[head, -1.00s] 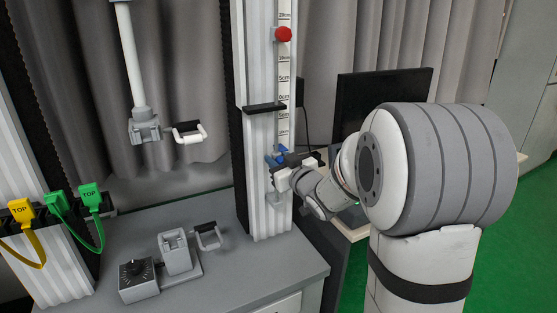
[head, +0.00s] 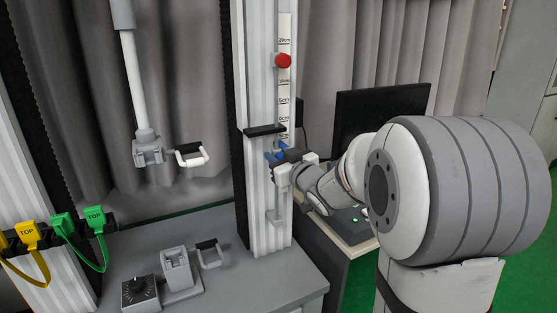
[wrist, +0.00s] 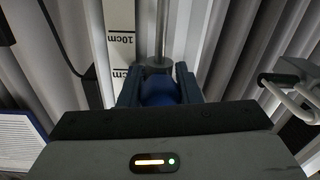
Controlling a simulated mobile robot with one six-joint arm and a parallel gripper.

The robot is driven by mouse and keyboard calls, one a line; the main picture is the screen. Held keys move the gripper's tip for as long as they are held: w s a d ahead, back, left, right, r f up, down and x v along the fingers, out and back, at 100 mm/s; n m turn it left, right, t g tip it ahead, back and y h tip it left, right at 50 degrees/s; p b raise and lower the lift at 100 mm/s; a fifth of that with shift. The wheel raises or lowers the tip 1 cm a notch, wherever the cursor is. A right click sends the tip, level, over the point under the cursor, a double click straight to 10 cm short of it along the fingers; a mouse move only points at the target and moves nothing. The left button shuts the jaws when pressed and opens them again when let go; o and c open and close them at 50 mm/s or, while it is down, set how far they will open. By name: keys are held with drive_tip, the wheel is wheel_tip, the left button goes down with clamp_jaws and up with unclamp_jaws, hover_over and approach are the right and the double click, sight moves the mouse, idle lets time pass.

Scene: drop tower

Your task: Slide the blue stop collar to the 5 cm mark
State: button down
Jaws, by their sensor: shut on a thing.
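The blue stop collar (head: 282,147) is on the vertical rod on the front of the right-hand white column, below the black bracket (head: 264,131). My gripper (head: 281,158) is shut on the collar from the right. In the wrist view the blue collar (wrist: 159,88) sits between my two fingers, around or against the grey rod (wrist: 160,35). The white scale strip (head: 284,90) runs up the column; in the wrist view a 10cm label shows on the scale (wrist: 122,45) above the collar. The scale beside the collar is partly hidden by my gripper.
A red knob (head: 283,60) sits higher on the scale. A grey clamp block (head: 176,268) and a black dial box (head: 139,290) stand on the bench. A black monitor (head: 375,120) stands behind my arm.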

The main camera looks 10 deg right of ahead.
drive_tip(key=c, duration=1.1)
unclamp_jaws()
drive_tip(key=shift+o, duration=0.2)
drive_tip(key=v, duration=0.7)
drive_tip(key=shift+s, duration=0.4)
drive_tip(key=s+d+f+m+g+h+p, duration=0.25)
drive_tip(key=s+m+g+h+p, duration=0.35)
drive_tip(key=s, duration=0.3)
drive_tip(key=s+a+g+p, duration=0.2)
drive_tip(key=s+g, duration=0.2)
drive_tip(key=s, duration=0.4)
drive_tip(key=s+a+f+g+p, duration=0.1)
drive_tip(key=s+g, duration=0.3)
drive_tip(key=s, duration=0.5)
drive_tip(key=shift+a+n+g+p, duration=0.3)
drive_tip(key=shift+a+p, duration=0.3)
drive_tip(key=shift+a, duration=0.25)
